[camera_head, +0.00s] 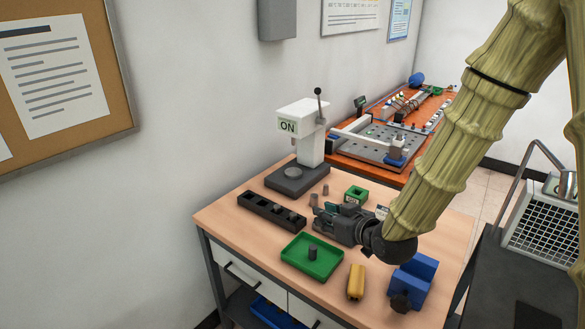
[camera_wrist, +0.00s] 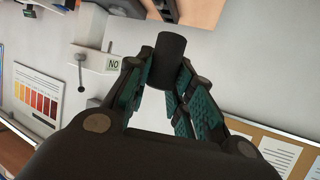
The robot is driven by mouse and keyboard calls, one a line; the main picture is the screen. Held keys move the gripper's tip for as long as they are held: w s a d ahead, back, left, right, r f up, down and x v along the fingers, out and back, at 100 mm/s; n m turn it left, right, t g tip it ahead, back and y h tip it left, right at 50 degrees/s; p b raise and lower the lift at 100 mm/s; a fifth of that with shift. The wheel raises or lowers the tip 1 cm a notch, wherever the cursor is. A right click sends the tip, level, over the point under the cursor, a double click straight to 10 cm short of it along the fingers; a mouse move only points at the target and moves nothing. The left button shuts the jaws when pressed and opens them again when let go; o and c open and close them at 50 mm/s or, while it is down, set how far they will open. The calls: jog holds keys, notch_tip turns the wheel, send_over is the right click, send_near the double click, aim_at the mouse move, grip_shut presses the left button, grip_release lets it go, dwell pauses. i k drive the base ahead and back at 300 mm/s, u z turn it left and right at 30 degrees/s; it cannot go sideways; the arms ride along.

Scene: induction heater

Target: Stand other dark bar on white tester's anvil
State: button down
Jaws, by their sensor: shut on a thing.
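The white tester (camera_head: 305,125) stands at the back of the table, with an ON label and a lever. Its anvil (camera_head: 292,172) is a round grey disc on the dark base, and I see nothing standing on it. My gripper (camera_head: 316,214) is low over the table, in front of the tester, pointing left. In the wrist view it is shut on a dark bar (camera_wrist: 170,62), a plain cylinder held about upright between the fingers. Another dark bar (camera_head: 312,253) stands in the green tray (camera_head: 298,264).
A black rack with holes (camera_head: 258,208) lies left of my gripper. Small pegs (camera_head: 326,190) stand behind it, near a green box (camera_head: 356,193). A yellow block (camera_head: 356,282) and a blue vise-like block (camera_head: 414,280) are at the front. An orange bench (camera_head: 345,160) stands behind.

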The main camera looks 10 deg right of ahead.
aim_at(294, 171)
jog(key=i, duration=1.25)
